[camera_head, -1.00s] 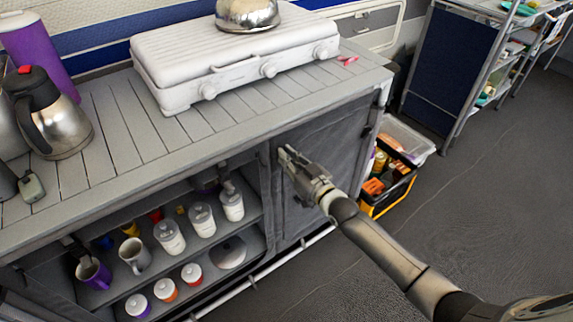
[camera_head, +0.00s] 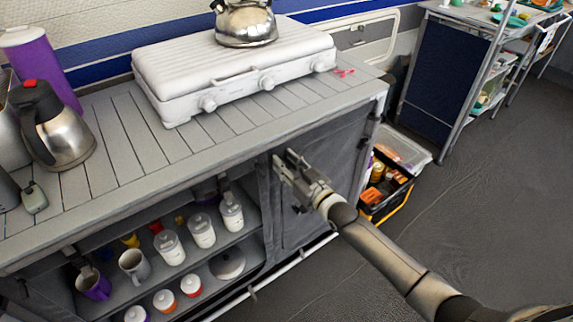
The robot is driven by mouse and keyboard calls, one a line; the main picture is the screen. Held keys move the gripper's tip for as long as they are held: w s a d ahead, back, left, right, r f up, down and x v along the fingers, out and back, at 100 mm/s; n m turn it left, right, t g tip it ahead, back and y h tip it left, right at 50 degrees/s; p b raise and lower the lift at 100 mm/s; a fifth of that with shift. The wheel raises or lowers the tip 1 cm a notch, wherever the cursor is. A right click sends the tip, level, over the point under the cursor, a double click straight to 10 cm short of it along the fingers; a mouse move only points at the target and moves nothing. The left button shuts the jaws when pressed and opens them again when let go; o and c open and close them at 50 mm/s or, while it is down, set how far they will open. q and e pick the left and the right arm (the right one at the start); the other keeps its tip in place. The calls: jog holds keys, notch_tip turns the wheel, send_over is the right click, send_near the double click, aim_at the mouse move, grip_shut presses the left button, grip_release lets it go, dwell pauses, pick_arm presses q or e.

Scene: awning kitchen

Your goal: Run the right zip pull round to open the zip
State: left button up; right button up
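The grey fabric door panel (camera_head: 325,180) closes the right bay of the counter unit. My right gripper (camera_head: 283,157) is at the upper left part of this panel, just below the counter edge. Its two fingers are apart, with nothing clearly seen between them. Whether it touches the fabric I cannot tell. A small dark piece (camera_head: 363,143) shows at the panel's upper right edge; it may be a zip pull, but it is too small to be sure. The zip line itself is not clear. My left gripper is not in view.
The counter top (camera_head: 110,120) carries a white stove (camera_head: 230,75) with a kettle (camera_head: 246,24). Open shelves to the left hold mugs and several jars (camera_head: 202,231). A black and yellow crate (camera_head: 388,195) stands right of the unit. The floor at right is clear.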

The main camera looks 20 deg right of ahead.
jog(key=shift+f, duration=0.15)
jog(key=shift+s, duration=0.1)
jog(key=shift+s+d, duration=0.15)
jog(key=shift+s, duration=0.15)
jog(key=v, duration=1.1)
